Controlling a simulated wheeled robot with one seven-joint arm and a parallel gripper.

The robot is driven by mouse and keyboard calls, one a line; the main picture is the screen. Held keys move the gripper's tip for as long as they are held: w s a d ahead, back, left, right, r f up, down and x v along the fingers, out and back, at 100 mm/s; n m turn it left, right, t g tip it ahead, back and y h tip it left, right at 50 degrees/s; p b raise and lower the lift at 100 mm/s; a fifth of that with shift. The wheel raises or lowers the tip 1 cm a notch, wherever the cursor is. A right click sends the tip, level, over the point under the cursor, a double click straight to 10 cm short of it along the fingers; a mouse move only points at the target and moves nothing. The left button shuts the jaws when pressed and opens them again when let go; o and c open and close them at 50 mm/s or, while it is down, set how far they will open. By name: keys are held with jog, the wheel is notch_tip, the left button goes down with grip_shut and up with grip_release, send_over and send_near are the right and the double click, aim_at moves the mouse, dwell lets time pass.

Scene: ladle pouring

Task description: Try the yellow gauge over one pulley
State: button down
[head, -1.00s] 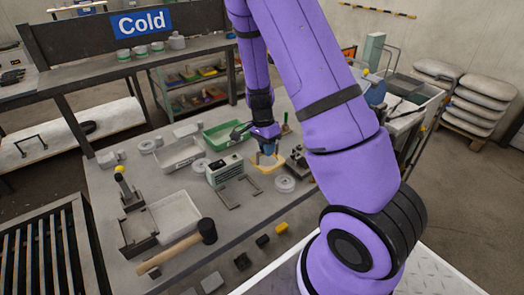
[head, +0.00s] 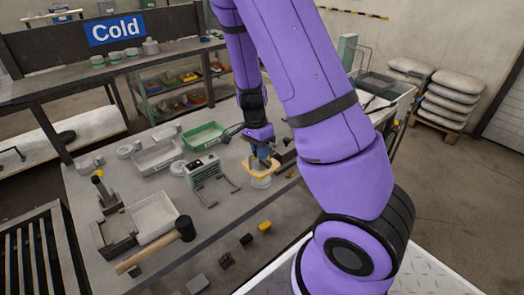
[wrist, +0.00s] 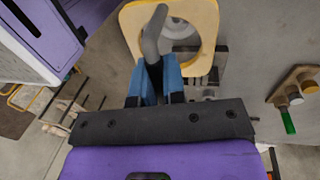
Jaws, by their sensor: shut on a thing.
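The yellow gauge (wrist: 209,25) is a flat yellow plate with a large hole and a grey bent handle. My gripper (wrist: 153,85) is shut on that handle, and its blue fingers show on both sides of it. In the head view the gauge (head: 252,172) hangs from my gripper (head: 262,158) above a pale round pulley (head: 261,183). Part of a pale round thing shows through the hole in the wrist view. I cannot tell whether the gauge touches the pulley or is around it.
A grey-green box (head: 203,168) with two dark rails stands left of the gauge. Pale discs (head: 178,168), a white tray (head: 157,158) and a green tray (head: 205,135) lie farther back. A black-headed mallet (head: 185,228) lies at the front. Dark blocks stand close right of my gripper.

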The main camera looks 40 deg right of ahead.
jog(key=shift+f, duration=2.4)
jog(key=shift+f, duration=0.35)
jog(key=c, duration=1.1)
grip_release()
notch_tip(320, 180, up, 11)
jog(key=w, duration=0.2)
jog(key=shift+f, duration=0.2)
